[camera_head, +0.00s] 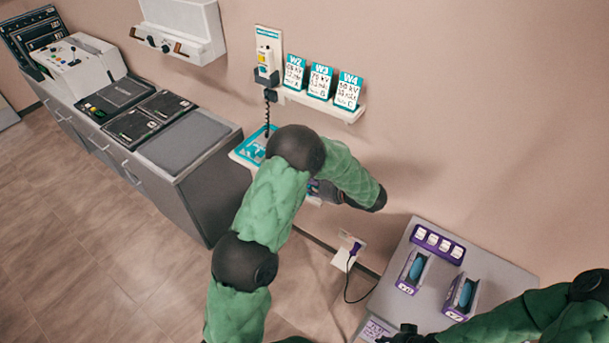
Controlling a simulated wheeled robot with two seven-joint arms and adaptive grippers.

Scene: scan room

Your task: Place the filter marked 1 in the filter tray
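Two purple-and-white holders, each with a blue rounded piece, stand on a grey table at the lower right: the left holder (413,271) and the right holder (460,297). Their front marks are too small to read surely, so I cannot tell which filter is marked 1. A purple strip with several white labels (438,243) lies behind them. A teal-edged tray (249,152) sits on a wall ledge, partly behind my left arm; I cannot tell if it is the filter tray. My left gripper is hidden by its arm. My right gripper (405,334) is dark, at the bottom edge, its fingers unclear.
A grey cabinet (205,180) with a control console (82,68) runs along the left wall. A wall shelf (325,105) holds cards W2, W3 and W4, beside a corded handset (267,62). A black cable (349,285) hangs from a wall socket. Floor at left is clear.

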